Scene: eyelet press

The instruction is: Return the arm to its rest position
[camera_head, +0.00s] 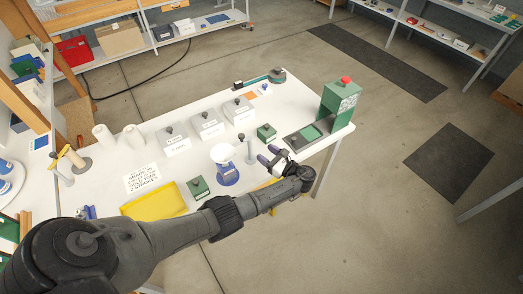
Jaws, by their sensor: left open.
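My left arm comes in from the lower left and reaches across the front of the white table (95,180). My left gripper (271,155) is at the table's front right, with its two fingers apart and nothing seen between them. It is just in front of the green press (340,100), which has a red knob on top and a dark base plate with a green pad. I cannot tell whether the fingers touch anything. My right gripper does not show.
A blue-based device with a white bowl (226,174), small green boxes (266,132) and a yellow tray (160,203) are close to the arm. Several white lidded boxes (207,124) stand behind. Shelves line the back. Floor to the right (360,230) is clear, with dark mats.

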